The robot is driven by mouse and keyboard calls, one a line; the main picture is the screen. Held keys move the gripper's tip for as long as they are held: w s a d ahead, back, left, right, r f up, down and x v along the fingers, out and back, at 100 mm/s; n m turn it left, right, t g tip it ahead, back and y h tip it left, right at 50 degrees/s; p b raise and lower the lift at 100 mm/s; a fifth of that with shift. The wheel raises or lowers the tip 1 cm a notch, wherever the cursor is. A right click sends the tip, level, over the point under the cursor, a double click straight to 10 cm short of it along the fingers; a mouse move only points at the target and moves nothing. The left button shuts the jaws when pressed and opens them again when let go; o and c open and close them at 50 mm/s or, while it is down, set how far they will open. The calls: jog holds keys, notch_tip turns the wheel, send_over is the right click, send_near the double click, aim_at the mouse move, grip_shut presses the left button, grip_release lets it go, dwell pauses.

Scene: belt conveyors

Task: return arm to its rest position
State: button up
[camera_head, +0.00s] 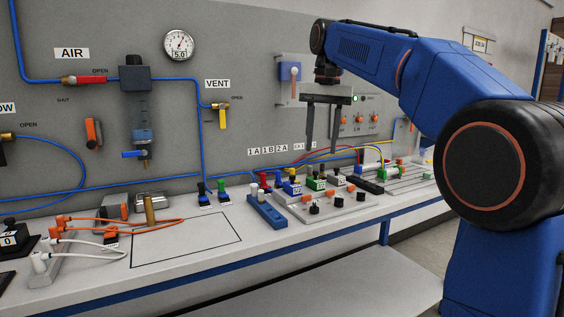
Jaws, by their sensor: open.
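My blue arm (390,67) reaches in from the right in the head view, bent at the elbow. My gripper (320,148) hangs from its end, pointing down, in front of the grey panel. Its two dark fingers are apart, and nothing shows between them. The fingertips are above the far part of the bench, over the row of small coloured parts, and appear clear of them.
The grey panel (260,70) carries a gauge (179,45), blue air tubing, valves and a yellow vent handle (222,118). The bench (190,262) holds a grey tray (335,213) with knobs, a blue block (266,212), and orange and white cables.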

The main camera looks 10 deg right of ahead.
jog(key=s+d+f+n+t, duration=0.2)
jog(key=s+d+f, duration=0.1)
jog(key=s+f, duration=1.3)
jog(key=s+d+f+n+t, duration=0.2)
jog(key=s+d+f, duration=0.1)
jog(key=s+f, duration=1.3)
notch_tip(320, 180, down, 2)
jog(key=shift+s+f+n+h, duration=0.15)
jog(key=shift+n+h, duration=0.25)
